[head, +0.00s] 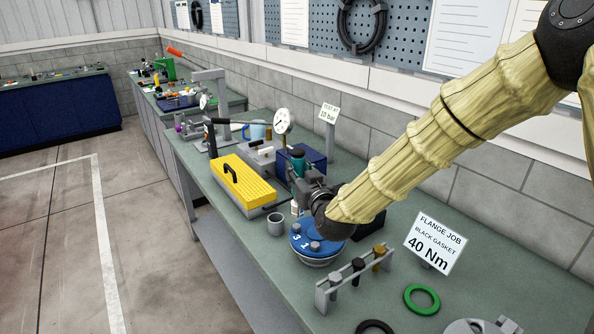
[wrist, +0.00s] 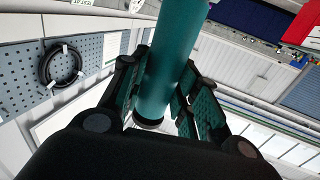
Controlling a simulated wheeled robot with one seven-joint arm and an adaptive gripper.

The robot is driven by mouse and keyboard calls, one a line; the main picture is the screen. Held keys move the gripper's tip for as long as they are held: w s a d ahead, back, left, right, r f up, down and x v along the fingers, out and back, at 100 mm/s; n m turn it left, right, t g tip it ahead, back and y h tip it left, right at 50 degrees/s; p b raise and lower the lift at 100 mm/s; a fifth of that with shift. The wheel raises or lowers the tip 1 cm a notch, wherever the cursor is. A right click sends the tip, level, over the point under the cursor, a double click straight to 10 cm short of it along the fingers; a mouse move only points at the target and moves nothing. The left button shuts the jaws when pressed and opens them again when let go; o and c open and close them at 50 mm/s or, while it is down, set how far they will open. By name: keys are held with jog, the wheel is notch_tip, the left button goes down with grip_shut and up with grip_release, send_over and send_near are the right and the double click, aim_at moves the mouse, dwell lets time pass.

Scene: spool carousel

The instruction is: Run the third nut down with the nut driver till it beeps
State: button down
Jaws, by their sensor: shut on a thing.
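My gripper (head: 303,184) is shut on the teal nut driver (head: 298,160), beyond my wrist in the head view. In the wrist view the driver's teal body (wrist: 170,60) runs between the finger pads. Its working end is hidden in both views, so I cannot tell whether it touches a nut. The round blue flange cover (head: 303,238) sits on the bench just below my wrist, on a pale base. The numbers 3 and 1 show on it, with a grey nut (head: 296,227) near the 3 and another (head: 315,246) near the 1. My wrist hides its far right side.
A grey rack (head: 322,297) with dark and brass pieces stands in front, near a green ring (head: 421,299) and a black ring (head: 375,327). A grey cup (head: 275,225) and a yellow case (head: 243,181) stand left. A 40 Nm sign (head: 434,243) stands right.

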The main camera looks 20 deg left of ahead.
jog(key=shift+f, duration=0.35)
jog(key=shift+s+f+b, duration=0.15)
jog(key=shift+s+b, duration=0.05)
jog(key=shift+b, duration=0.25)
notch_tip(320, 180, down, 3)
jog(key=shift+s+r+b, duration=0.1)
jog(key=shift+b, duration=0.9)
jog(key=shift+s+r, duration=0.25)
jog(key=shift+s, duration=0.15)
jog(key=shift+w+f, duration=0.2)
jog(key=shift+w, duration=0.05)
jog(key=shift+s, duration=0.1)
jog(key=shift+r, duration=0.1)
